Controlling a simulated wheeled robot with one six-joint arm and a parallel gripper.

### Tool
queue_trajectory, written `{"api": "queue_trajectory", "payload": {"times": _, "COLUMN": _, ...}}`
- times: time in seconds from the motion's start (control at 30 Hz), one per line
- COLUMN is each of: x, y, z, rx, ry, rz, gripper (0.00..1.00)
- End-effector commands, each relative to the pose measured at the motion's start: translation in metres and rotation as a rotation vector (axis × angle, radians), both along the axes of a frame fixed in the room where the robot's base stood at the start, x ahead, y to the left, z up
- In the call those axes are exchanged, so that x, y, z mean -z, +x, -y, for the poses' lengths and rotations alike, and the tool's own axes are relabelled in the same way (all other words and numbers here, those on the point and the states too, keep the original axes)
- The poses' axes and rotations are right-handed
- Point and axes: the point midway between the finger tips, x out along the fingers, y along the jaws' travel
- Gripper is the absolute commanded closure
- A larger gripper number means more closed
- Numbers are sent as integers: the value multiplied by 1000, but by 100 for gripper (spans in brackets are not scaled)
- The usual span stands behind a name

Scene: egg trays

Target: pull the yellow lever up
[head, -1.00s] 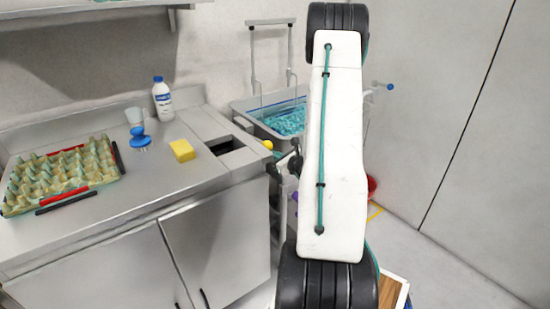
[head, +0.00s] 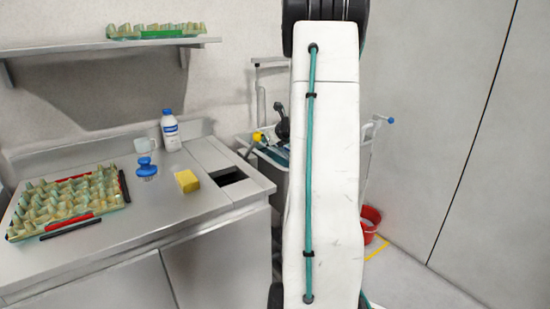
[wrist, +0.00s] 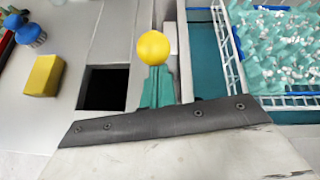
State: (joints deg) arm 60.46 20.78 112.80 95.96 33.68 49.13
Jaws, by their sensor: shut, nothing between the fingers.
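The yellow lever shows as a round yellow knob (head: 258,137), raised above the right end of the counter in the head view. In the wrist view the knob (wrist: 153,48) sits right at the tips of my gripper (wrist: 157,73). Its shaft is not clearly visible. My gripper's teal fingers are shut with nothing between them. They line up with the knob, but I cannot tell whether they touch it. In the head view only the dark end of my arm shows just right of the knob, and my white arm link hides what lies behind.
The counter has a yellow sponge (head: 187,181), a blue brush (head: 146,167), a white bottle (head: 171,131) and an egg tray (head: 110,203). A square opening (wrist: 102,89) lies left of the knob. A red bucket (head: 370,222) stands on the floor.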

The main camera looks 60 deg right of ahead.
Motion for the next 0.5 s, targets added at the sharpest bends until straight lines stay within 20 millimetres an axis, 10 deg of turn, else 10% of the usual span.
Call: {"api": "queue_trajectory", "payload": {"times": 0.5, "x": -47, "y": 51, "z": 20, "rx": -4, "ry": 0, "rz": 5, "gripper": 100}}
